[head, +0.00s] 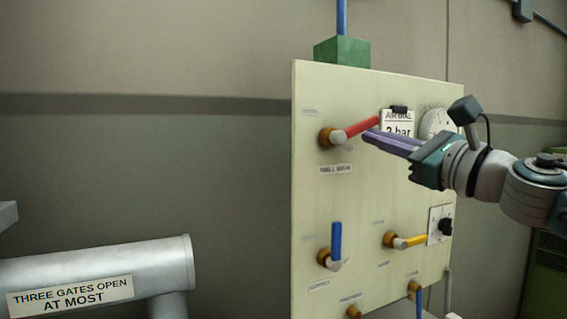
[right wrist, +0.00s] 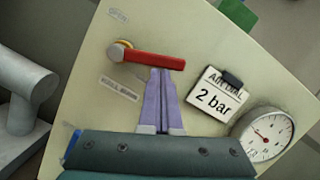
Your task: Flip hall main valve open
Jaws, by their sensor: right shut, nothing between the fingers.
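A red lever (head: 361,128) on a brass-coloured valve (head: 327,137) sits at the upper left of the cream panel (head: 310,190). It points right and slightly up in the head view. The label under it (head: 336,169) is too blurred to read surely. A small tag that seems to read OPEN (right wrist: 118,14) is above the valve. My right gripper (head: 367,136) is shut and empty, its purple fingers at the lever's free half. In the right wrist view the fingertips (right wrist: 160,74) meet the lever's lower edge; I cannot tell whether they touch. My left gripper is not in view.
The panel also bears a blue lever (head: 337,241), a yellow lever (head: 411,241), a "2 bar" card (right wrist: 216,95), a round gauge (right wrist: 265,134) and a black switch (head: 446,226). A grey pipe (head: 100,264) with a sign, "THREE GATES OPEN AT MOST" (head: 70,296), is at lower left.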

